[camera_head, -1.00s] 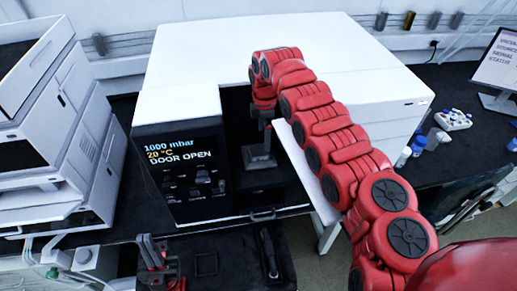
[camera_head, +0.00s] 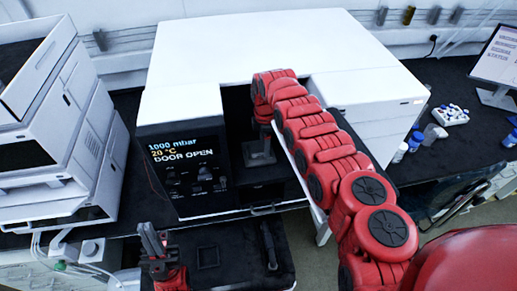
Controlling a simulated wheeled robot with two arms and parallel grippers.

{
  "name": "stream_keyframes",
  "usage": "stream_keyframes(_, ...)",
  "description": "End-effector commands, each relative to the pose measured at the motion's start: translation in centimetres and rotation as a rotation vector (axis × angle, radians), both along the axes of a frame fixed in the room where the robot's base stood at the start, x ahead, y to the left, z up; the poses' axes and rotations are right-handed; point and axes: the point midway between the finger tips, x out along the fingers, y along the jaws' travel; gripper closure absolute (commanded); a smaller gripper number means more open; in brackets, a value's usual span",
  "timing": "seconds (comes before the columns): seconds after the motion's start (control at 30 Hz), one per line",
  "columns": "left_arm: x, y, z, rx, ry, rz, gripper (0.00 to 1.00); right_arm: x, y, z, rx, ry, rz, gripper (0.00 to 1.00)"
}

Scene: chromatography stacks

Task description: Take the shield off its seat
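My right gripper (camera_head: 263,125) reaches through the open front of a white instrument (camera_head: 250,45) and points down. Right below it stands a grey piece (camera_head: 258,154) with a narrow upright part on a wider base, possibly the shield on its seat. The gripper's fingers are small, dark and partly hidden by my red arm, so I cannot tell whether they touch the piece. My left gripper (camera_head: 154,240) is low at the left, in front of the instrument, with fingers pointing up and nothing visible in them. Its finger gap is unclear.
The instrument's screen (camera_head: 185,165) reads 1000 mbar, 20 °C, DOOR OPEN. A black tray (camera_head: 225,280) in front carries a square frame (camera_head: 208,257) and a dark slim tool (camera_head: 268,245). White stacked units (camera_head: 50,120) stand left. Vials (camera_head: 450,115) and bottles (camera_head: 415,141) stand right.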

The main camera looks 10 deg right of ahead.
Motion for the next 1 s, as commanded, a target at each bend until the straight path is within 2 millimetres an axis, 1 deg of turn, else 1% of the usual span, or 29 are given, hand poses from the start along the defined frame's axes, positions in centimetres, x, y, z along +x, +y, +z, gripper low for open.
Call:
stream_keyframes(0.03, 0.0, 0.0, 0.0, 0.000, 0.000, 0.000, 1.00, 0.0, 0.0, 0.0, 0.000, 0.000, 0.000, 0.45)
stream_keyframes(0.17, 0.0, 0.0, 0.0, 0.000, 0.000, 0.000, 1.00, 0.0, 0.0, 0.0, 0.000, 0.000, 0.000, 0.68)
stream_keyframes(0.2, 0.0, 0.0, 0.0, 0.000, 0.000, 0.000, 1.00, 0.0, 0.0, 0.0, 0.000, 0.000, 0.000, 0.76)
stream_keyframes(0.27, 0.0, 0.0, 0.0, 0.000, 0.000, 0.000, 1.00, 0.0, 0.0, 0.0, 0.000, 0.000, 0.000, 0.86)
stream_keyframes(0.3, 0.0, 0.0, 0.0, 0.000, 0.000, 0.000, 1.00, 0.0, 0.0, 0.0, 0.000, 0.000, 0.000, 0.94)
stream_keyframes(0.33, 0.0, 0.0, 0.0, 0.000, 0.000, 0.000, 1.00, 0.0, 0.0, 0.0, 0.000, 0.000, 0.000, 0.96)
stream_keyframes(0.57, 0.0, 0.0, -0.1, 0.000, 0.000, 0.000, 1.00, 0.0, 0.0, 0.2, 0.000, -0.001, 0.000, 0.96)
stream_keyframes(0.67, 0.0, 0.0, -0.5, 0.000, 0.000, 0.000, 1.00, 0.1, -0.1, 0.9, 0.001, -0.003, -0.001, 0.96)
stream_keyframes(0.77, 0.0, 0.0, -1.1, 0.000, 0.000, 0.000, 1.00, 0.1, -0.3, 2.5, -0.002, -0.004, -0.003, 0.96)
stream_keyframes(0.8, 0.0, 0.0, -1.8, 0.000, 0.000, 0.000, 1.00, 0.2, -0.1, 3.3, -0.001, -0.008, -0.001, 0.96)
stream_keyframes(1.0, 0.0, 0.0, -3.7, 0.000, 0.000, 0.000, 1.00, 0.2, -0.1, 7.5, -0.002, -0.008, 0.000, 0.96)
